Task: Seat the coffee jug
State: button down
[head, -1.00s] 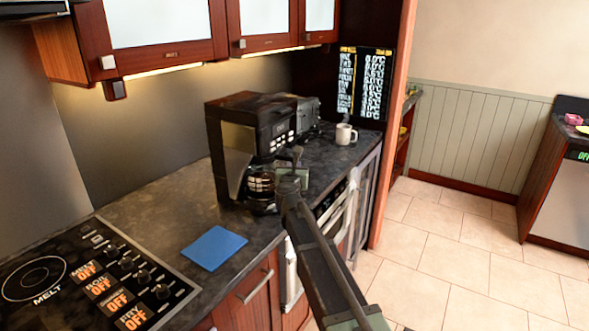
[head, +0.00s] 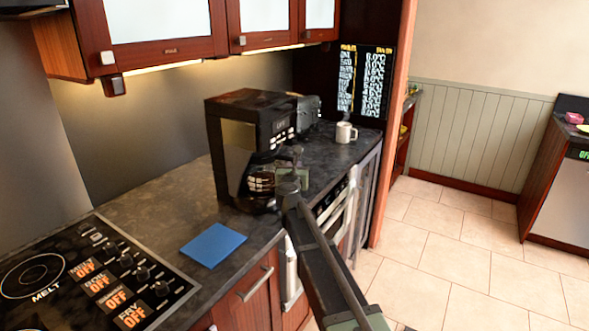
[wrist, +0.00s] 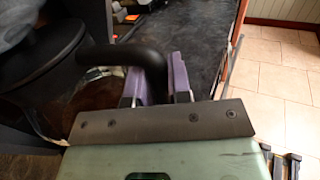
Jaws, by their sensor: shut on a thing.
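The black coffee maker (head: 235,150) stands on the dark counter. The coffee jug (head: 262,182), glass with a dark band, is in the opening at the coffee maker's lower front, partly hidden by my arm. In the wrist view the jug's glass body with dark contents (wrist: 95,98) is at the left, and its black handle (wrist: 135,55) curves right toward my gripper. My gripper (wrist: 160,85) has its two purple fingers shut on that handle. My gripper also shows in the head view (head: 291,178) at the jug's front. Whether the jug's base touches the plate cannot be seen.
A white mug (head: 345,133) stands behind on the counter (head: 180,190). A blue square mat (head: 213,245) lies in front of the coffee maker. The cooktop (head: 85,275) is at the left. Cabinets hang above. The tiled floor (head: 460,240) is clear.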

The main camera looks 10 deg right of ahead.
jog(key=shift+f, duration=0.2)
dwell(0.3)
jog(key=c, duration=1)
grip_release()
jog(key=shift+s, duration=0.1)
jog(key=v, duration=1)
jog(key=shift+s+a, duration=0.1)
jog(key=shift+s, duration=0.25)
